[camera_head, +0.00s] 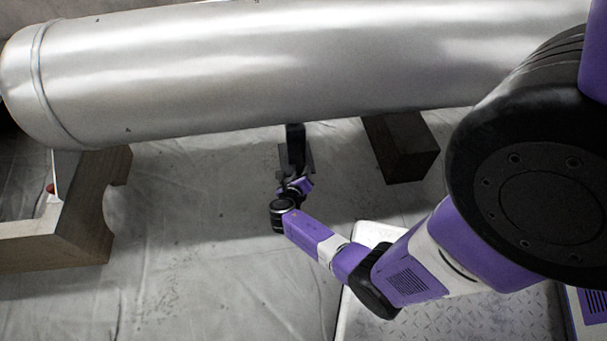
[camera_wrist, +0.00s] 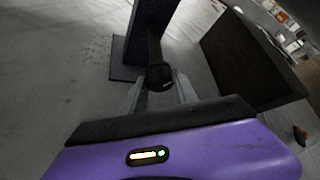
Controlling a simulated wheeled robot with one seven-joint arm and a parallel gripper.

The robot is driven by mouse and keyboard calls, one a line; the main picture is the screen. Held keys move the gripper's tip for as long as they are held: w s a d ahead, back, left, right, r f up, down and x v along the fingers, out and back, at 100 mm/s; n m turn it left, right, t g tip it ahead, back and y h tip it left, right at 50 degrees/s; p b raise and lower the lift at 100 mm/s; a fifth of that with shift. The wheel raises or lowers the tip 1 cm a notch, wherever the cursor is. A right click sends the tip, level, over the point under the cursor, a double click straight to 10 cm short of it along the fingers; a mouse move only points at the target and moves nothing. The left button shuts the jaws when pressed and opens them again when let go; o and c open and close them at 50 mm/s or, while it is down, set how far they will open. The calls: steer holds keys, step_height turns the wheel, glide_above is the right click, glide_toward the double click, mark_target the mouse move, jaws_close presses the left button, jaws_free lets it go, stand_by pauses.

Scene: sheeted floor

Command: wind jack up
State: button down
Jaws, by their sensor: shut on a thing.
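The jack (camera_head: 295,148) is a dark upright post with a flat base plate, standing on the sheeted floor under the big silver cylinder (camera_head: 270,70). Its top is hidden behind the cylinder's lower edge, so I cannot tell whether it touches. In the wrist view the jack's post (camera_wrist: 150,38) rises beyond my fingers. A round black knob (camera_wrist: 159,76) on its near side sits between them. My gripper (camera_wrist: 159,88) is shut on this knob. In the head view my gripper (camera_head: 291,184) is low at the jack's near side, partly hidden by my wrist.
A wooden cradle (camera_head: 95,195) with a curved notch stands at left. A dark block (camera_head: 402,148) stands right of the jack, and a large dark block (camera_wrist: 245,60) shows at right in the wrist view. Floor between cradle and jack is clear. A metal tread plate (camera_head: 440,318) lies in front.

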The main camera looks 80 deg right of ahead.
steer(key=shift+s+d+m+t+y+p, duration=0.1)
steer(key=shift+s+m+t+y+p, duration=0.1)
steer(key=shift+m+t+y+p, duration=0.85)
steer(key=shift+s+d+m+t+y+p, duration=0.15)
steer(key=shift+m+t+p, duration=0.4)
steer(key=shift+m+t, duration=1.1)
steer(key=shift+s+d+m+t+y+p, duration=0.1)
steer(key=shift+s+m+t+y+p, duration=0.3)
steer(key=shift+m+t+p, duration=0.9)
steer(key=shift+w+t+b, duration=0.15)
steer(key=shift+t+b, duration=0.15)
steer(key=shift+b, duration=0.2)
steer(key=c, duration=1)
jaws_free()
steer(key=shift+r, duration=0.1)
steer(key=shift+o, duration=0.2)
steer(key=shift+a+n, duration=0.1)
steer(key=shift+n, duration=0.2)
